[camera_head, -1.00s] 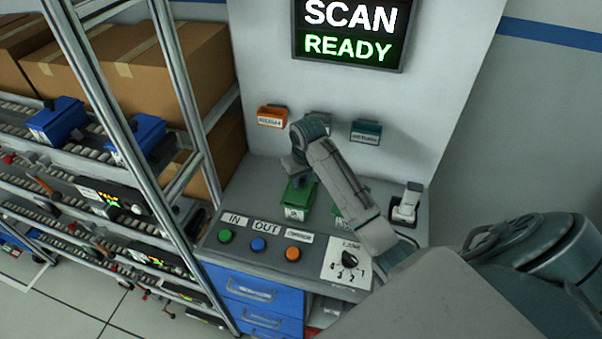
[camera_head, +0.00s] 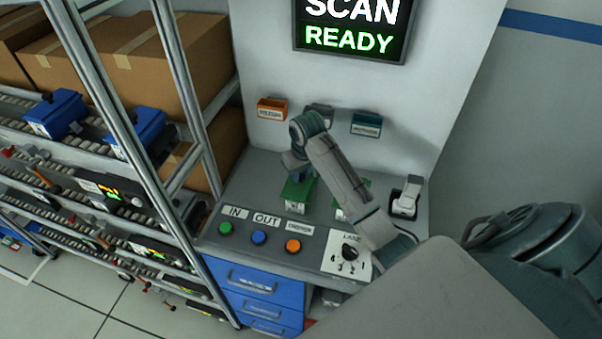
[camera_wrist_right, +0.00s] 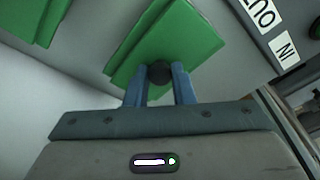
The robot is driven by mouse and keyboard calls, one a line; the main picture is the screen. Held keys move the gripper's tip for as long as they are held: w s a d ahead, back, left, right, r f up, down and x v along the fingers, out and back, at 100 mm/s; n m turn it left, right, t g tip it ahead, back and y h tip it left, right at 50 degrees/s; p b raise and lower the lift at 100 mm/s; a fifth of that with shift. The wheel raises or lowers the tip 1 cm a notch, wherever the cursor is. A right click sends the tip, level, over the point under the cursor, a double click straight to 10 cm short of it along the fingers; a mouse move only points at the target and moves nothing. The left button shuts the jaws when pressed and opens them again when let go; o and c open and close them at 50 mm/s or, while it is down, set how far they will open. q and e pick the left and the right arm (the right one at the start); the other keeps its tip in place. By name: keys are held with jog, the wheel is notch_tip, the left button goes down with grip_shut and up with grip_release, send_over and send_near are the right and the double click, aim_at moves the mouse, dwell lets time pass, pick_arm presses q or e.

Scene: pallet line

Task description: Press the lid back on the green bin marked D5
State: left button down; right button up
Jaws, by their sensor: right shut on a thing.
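The left green bin (camera_head: 297,193) stands on the bench, with a white label too small to read. My right gripper (camera_head: 295,174) is over its top, coming down from above. In the right wrist view my right gripper (camera_wrist_right: 160,80) has its blue fingers shut on the dark round knob (camera_wrist_right: 160,72) of a green lid (camera_wrist_right: 178,42). A second green edge shows along the lid's left side; I cannot tell whether the lid is fully seated. Another green bin (camera_head: 350,208) stands to the right, partly hidden by my arm. My left gripper is not in view.
The bench front has a green button (camera_head: 225,229), a blue button (camera_head: 259,237), an orange button (camera_head: 292,246) and a lane dial (camera_head: 349,253). The metal rack (camera_head: 165,100) borders the left.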

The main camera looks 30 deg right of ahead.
jog(key=shift+f, duration=0.15)
dwell(0.4)
jog(key=o, duration=1.5)
jog(key=shift+r, duration=3.55)
jog(key=shift+c, duration=0.2)
grip_shut()
